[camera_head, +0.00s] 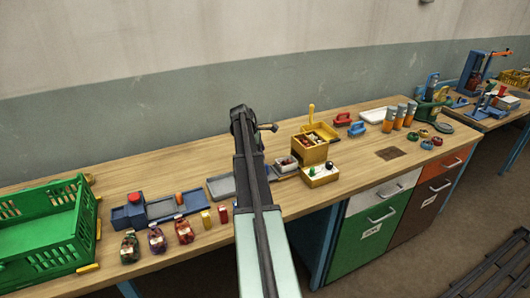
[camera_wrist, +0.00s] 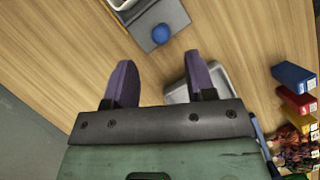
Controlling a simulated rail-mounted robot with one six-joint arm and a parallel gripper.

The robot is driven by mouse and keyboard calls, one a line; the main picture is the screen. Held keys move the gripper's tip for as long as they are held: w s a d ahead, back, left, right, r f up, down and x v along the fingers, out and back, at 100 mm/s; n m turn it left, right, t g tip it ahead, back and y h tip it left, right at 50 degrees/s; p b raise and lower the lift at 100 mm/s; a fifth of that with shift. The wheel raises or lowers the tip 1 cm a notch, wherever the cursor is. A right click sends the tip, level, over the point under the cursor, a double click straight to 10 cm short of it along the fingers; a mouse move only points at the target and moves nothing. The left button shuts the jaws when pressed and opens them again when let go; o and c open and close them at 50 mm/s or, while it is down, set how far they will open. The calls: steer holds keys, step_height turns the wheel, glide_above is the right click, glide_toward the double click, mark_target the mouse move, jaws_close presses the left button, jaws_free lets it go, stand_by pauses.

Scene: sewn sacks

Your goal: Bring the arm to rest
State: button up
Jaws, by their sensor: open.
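My gripper (camera_wrist: 160,80) is open in the wrist view, with two purple fingers spread apart and nothing between them. It hangs over the wooden bench (camera_wrist: 60,50). In the head view my arm reaches up from the bottom middle over the bench (camera_head: 120,185) and hides part of it; the fingers cannot be made out there. A blue ball (camera_wrist: 161,33) on a grey plate lies beyond the fingertips in the wrist view. A pale grey tray (camera_wrist: 212,78) lies partly behind the right finger.
A green crate (camera_head: 88,215) stands at the left. A yellow compartment box (camera_head: 309,148) stands right of my arm. Bare wood shows at the back left.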

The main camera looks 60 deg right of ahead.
steer(key=shift+w+a+r, duration=0.15)
steer(key=shift+w+r, duration=0.1)
steer(key=shift+r, duration=0.4)
steer(key=a+m+t, duration=0.1)
steer(key=a+m, duration=0.2)
steer(key=a, duration=0.7)
steer(key=a+f+m+t+y, duration=0.1)
steer(key=a+m, duration=0.3)
steer(key=a, duration=0.7)
steer(key=s+a+m+t, duration=0.1)
steer(key=a+m, duration=0.2)
steer(key=a, duration=0.7)
steer(key=shift+a+f+y, duration=0.15)
steer(key=shift+a+y, duration=0.15)
steer(key=shift+a, duration=0.05)
steer(key=s+a+n, duration=0.1)
steer(key=s+a, duration=0.1)
steer(key=a, duration=1.1)
steer(key=s+a+n+y, duration=0.1)
steer(key=s+a+n, duration=0.1)
steer(key=a, duration=1.1)
steer(key=shift+s+a+t, duration=0.3)
steer(key=shift+s, duration=0.4)
